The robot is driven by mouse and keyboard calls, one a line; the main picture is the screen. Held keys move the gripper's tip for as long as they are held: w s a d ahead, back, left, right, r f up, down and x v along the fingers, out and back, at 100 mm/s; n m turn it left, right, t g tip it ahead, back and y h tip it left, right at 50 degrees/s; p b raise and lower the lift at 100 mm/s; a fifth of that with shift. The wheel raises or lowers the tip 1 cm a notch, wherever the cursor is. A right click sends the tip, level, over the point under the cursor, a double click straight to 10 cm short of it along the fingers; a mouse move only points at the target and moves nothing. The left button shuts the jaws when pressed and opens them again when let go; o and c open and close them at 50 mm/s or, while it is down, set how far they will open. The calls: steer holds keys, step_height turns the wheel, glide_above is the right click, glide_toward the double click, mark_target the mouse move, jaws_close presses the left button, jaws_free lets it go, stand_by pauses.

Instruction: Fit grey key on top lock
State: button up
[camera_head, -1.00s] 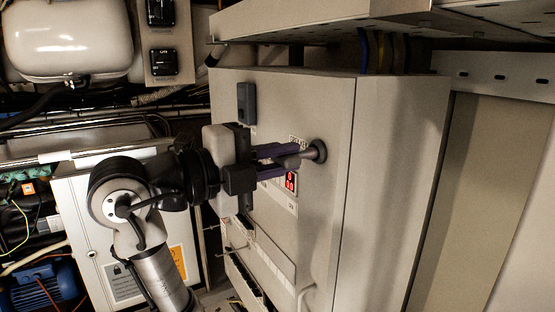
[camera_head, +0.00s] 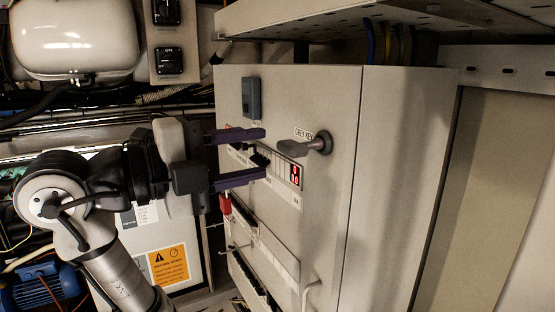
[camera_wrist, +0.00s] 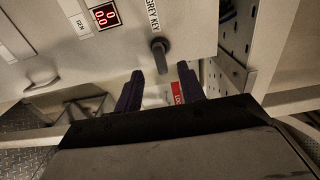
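The grey key (camera_head: 320,143) sits in the top lock on the cabinet's front, beside the printed "GREY KEY" label (camera_head: 304,133). Its handle points left and slightly down in the head view. In the wrist view the key (camera_wrist: 160,45) shows as a dark knob against the panel. My gripper (camera_head: 264,153) is open and empty, with its two purple fingers spread apart. It stands left of the key, clear of it. In the wrist view the fingertips (camera_wrist: 160,72) lie below the key with a gap between. The lock itself is mostly hidden behind the key.
The panel holds a red digital display (camera_head: 295,176), a dark grey box (camera_head: 251,98) and a bent handle (camera_head: 310,294). A perforated metal tray (camera_head: 430,14) overhangs the cabinet top.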

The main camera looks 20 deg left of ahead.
steer(key=b+v, duration=0.1)
steer(key=v, duration=0.6)
steer(key=shift+s+a, duration=0.1)
